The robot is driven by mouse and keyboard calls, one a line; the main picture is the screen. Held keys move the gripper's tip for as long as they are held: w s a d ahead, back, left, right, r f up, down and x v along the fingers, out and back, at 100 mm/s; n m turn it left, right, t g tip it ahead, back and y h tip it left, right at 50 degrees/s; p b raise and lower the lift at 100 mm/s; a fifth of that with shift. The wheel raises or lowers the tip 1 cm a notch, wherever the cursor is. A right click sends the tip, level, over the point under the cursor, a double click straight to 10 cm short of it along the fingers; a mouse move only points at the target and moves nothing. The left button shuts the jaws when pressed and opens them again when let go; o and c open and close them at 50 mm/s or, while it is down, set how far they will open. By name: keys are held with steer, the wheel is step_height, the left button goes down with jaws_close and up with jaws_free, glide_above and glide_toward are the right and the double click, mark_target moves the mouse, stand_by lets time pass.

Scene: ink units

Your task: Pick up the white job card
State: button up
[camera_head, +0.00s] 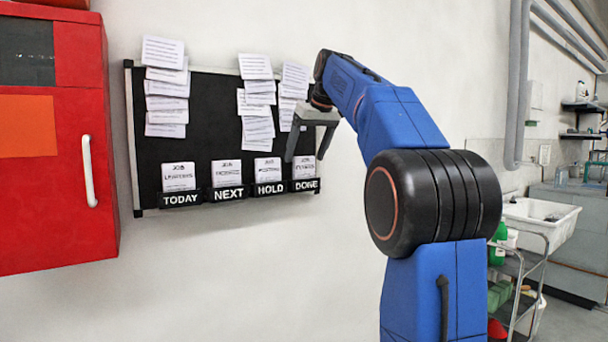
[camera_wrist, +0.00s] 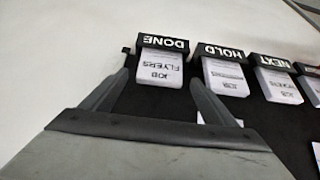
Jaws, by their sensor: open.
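Several white job cards stand in labelled black pockets along the bottom of the black board (camera_head: 205,130). The card in the DONE pocket (camera_head: 304,167) reads JOB FLYERS; it also shows in the wrist view (camera_wrist: 157,68), upside down. Other cards stand in the HOLD (camera_head: 267,169), NEXT (camera_head: 226,173) and TODAY (camera_head: 178,177) pockets. My gripper (camera_head: 305,158) is open and empty in front of the board's right end. In the wrist view its fingers (camera_wrist: 160,80) lie on either side of the DONE card, which is between them in the picture. I cannot tell how far it is from the card.
Sheets of printed white paper (camera_head: 255,95) hang overlapping in columns above the pockets. A red cabinet (camera_head: 60,190) with a white handle is left of the board. A sink (camera_head: 538,220) and a trolley (camera_head: 518,275) with bottles stand at the right.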

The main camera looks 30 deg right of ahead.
mark_target(304, 160)
steer(key=shift+x, duration=1.6)
steer(key=c, duration=1.1)
step_height(304, 160, up, 9)
steer(key=shift+d, duration=0.1)
steer(key=shift+r, duration=0.45)
steer(key=shift+s, duration=0.15)
